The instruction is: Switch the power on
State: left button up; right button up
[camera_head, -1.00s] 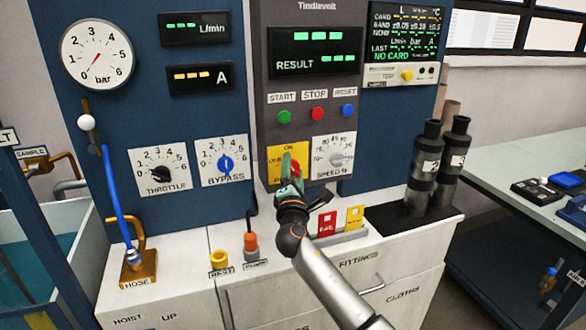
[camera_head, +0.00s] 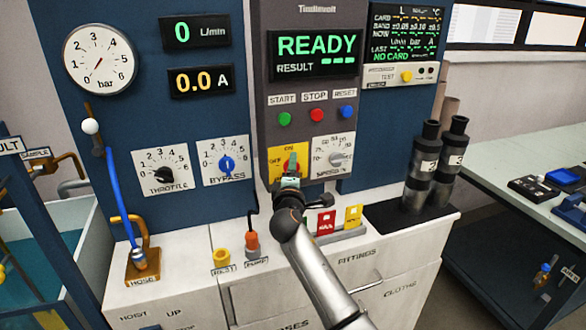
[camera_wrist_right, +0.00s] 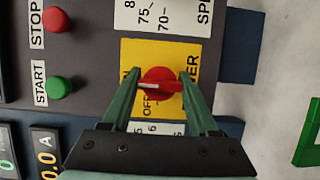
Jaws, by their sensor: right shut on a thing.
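The power switch is a red knob (camera_wrist_right: 160,92) with a white pointer on a yellow plate (camera_head: 274,156), marked ON at the top and OFF at the left. In the right wrist view the two green fingers of my right gripper (camera_wrist_right: 159,80) stand on both sides of the knob and are shut on it. The pointer faces the ON side. In the head view my right gripper (camera_head: 291,165) covers most of the knob. The main display (camera_head: 315,45) reads READY, the flow display (camera_head: 195,32) reads 0 and the current display (camera_head: 201,81) reads 0.0. My left gripper is not in view.
Green, red and blue buttons (camera_head: 317,115) sit above the switch, with a speed dial (camera_head: 338,160) to its right. Below are a worktop with a red card (camera_head: 326,222), a yellow card (camera_head: 353,215) and an orange plug (camera_head: 252,242). Two dark cylinders (camera_head: 420,175) stand at right.

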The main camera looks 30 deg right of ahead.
dwell(0.3)
jog(key=o, duration=1.4)
jog(key=shift+c, duration=0.2)
jog(key=v, duration=1.2)
jog(key=shift+s, duration=0.2)
jog(key=shift+a, duration=0.1)
